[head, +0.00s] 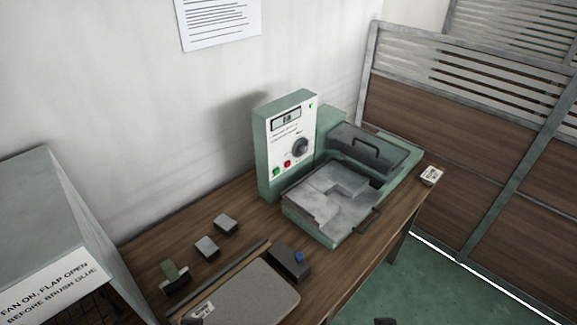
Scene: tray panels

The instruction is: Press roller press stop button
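The green machine (265,150), which looks like the press, stands on the wooden bench against the wall. Its upright white control panel (290,140) carries a small display (286,118), a dark round knob (300,147), a green button (276,171) and a red button (287,164), which looks like the stop button. A small green light (311,105) shows at the panel's top right. Two small dark shapes at the bottom edge, left (190,321) and right (385,321), look like the tips of my grippers, far from the panel. Their opening cannot be made out.
The machine's grey bed (330,197) and handled dark cover (366,148) lie right of the panel. A grey board (245,298), a dark block with a blue knob (290,262) and small grey blocks (225,223) lie in front. A grey hood (45,225) stands left.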

